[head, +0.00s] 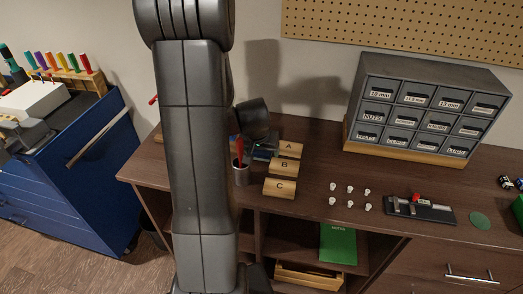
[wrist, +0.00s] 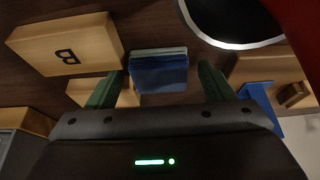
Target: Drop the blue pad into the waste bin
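The blue pad (wrist: 159,76) shows in the wrist view as a small blue block with a pale greenish layer along its far edge. My gripper (wrist: 160,82) is open, with one green finger on each side of the pad and a gap on both sides. In the head view my gripper (head: 262,146) is over the bench beside the lettered blocks; a blue patch shows below it, and I cannot tell if it is the pad. A dark rounded thing (head: 153,236) on the floor left of my arm may be the waste bin, mostly hidden.
Wooden blocks A (head: 290,149), B (head: 284,168) and C (head: 280,188) stand close by. A metal cup (head: 240,175) with a red-handled tool is left of them. Another blue piece (wrist: 262,108) lies at right in the wrist view. A drawer cabinet (head: 425,105) stands behind.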

